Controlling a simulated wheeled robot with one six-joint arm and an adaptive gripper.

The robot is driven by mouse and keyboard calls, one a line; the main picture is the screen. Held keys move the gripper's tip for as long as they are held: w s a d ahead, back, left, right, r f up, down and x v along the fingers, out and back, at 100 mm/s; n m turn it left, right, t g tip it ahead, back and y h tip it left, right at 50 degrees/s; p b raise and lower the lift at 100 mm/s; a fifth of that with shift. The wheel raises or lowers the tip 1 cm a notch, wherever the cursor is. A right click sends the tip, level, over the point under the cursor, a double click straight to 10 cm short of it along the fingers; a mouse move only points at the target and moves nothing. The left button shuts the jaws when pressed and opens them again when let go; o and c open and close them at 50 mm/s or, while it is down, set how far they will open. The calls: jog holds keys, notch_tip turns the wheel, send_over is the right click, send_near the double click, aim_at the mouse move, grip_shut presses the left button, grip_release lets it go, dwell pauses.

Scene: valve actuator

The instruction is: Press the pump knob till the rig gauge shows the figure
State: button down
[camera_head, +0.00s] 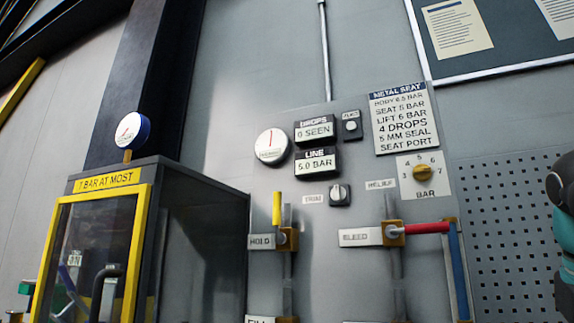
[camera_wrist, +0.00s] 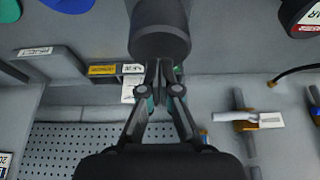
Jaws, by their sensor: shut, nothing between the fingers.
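In the wrist view my gripper (camera_wrist: 160,72) is shut and empty. Its fingertips are at the lower edge of a dark grey, round-ended cylinder (camera_wrist: 160,30); I cannot tell if they touch, or if it is the pump knob. In the head view a round white gauge with a blue rim (camera_head: 130,130) stands on the cabinet; its reading is too small to tell. A second round gauge (camera_head: 271,146) on the panel has a red needle pointing about straight up. The LINE display (camera_head: 317,162) below reads 5.0 BAR.
A yellow-framed cabinet (camera_head: 185,215) is marked 7 BAR AT MOST. The HOLD valve handle (camera_head: 277,208) is yellow; the BLEED handle (camera_head: 428,228) is red. A METAL SEAT sign (camera_head: 405,118) lists figures, including SEAT 5 BAR and LIFT 6 BAR.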

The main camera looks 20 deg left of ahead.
jog(key=shift+f+b, duration=2.3)
jog(key=shift+f, duration=0.75)
jog(key=shift+r+p, duration=2.45)
jog(key=shift+p, duration=0.15)
jog(key=shift+r, duration=0.95)
jog(key=shift+r, duration=2.5)
jog(key=shift+s, duration=0.1)
